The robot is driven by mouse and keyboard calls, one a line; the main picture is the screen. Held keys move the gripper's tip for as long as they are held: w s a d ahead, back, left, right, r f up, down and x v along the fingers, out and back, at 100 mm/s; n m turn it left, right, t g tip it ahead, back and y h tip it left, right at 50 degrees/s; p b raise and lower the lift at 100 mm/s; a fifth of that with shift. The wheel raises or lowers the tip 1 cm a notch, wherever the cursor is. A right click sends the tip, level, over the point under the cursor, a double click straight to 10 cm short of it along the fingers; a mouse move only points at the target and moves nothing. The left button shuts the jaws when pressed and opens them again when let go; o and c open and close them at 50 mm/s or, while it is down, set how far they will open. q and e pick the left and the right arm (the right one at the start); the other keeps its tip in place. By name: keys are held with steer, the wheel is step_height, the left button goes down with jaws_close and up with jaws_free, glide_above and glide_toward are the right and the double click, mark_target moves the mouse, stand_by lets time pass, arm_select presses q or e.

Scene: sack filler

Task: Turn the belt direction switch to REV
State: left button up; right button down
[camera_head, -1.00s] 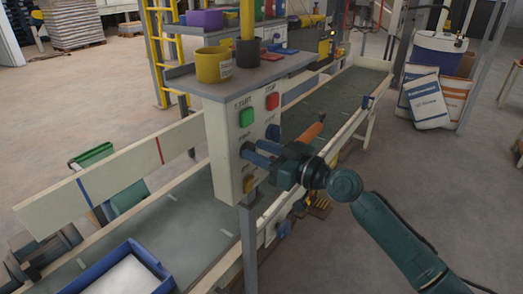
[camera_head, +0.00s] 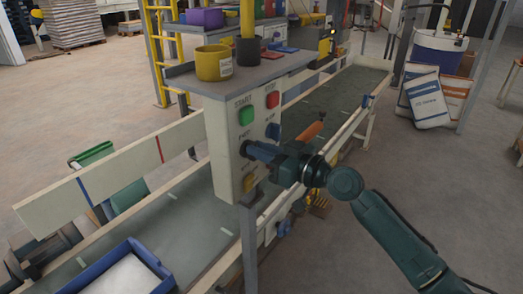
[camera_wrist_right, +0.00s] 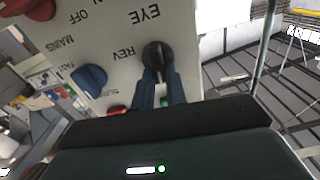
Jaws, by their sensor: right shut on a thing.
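The cream control box (camera_head: 225,165) stands on a post beside the belt. My right gripper (camera_head: 251,150) reaches its front face from the right. In the right wrist view the gripper (camera_wrist_right: 158,75) has its two blue fingers shut on a black rotary knob (camera_wrist_right: 157,52), the belt direction switch. The word REV (camera_wrist_right: 125,52) is printed just left of the knob and EYE above it, both upside down in that view. The fingers hide the knob's lower part, so its exact setting cannot be told. My left gripper is not in view.
On the box, a green START button (camera_head: 246,115), a red button (camera_head: 272,99) and a blue knob (camera_head: 272,131) are close to my right gripper. A yellow cup (camera_head: 213,65) stands on the shelf above. The conveyor belt (camera_head: 325,105) runs behind.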

arm_select(q)
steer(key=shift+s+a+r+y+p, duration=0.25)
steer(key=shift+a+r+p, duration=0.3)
steer(key=shift+p, duration=1.25)
arm_select(e)
steer(key=shift+w+d+f+m, duration=0.1)
steer(key=shift+w+f+m, duration=0.1)
steer(key=shift+m, duration=2.7)
steer(key=shift+w+d+f+m, duration=0.1)
steer(key=shift+f+m, duration=0.1)
steer(key=shift+m, duration=2.7)
steer(key=shift+w+d+f+m, duration=0.1)
steer(key=shift+w+f+m, duration=0.1)
steer(key=shift+m, duration=2.7)
steer(key=c, duration=1.4)
jaws_free()
steer(key=shift+c, duration=0.2)
steer(key=shift+s, duration=0.1)
arm_select(q)
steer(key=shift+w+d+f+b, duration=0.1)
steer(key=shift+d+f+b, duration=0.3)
steer(key=shift+b, duration=0.8)
arm_select(e)
steer(key=v, duration=1.3)
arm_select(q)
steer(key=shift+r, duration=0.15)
arm_select(e)
steer(key=shift+d, duration=0.1)
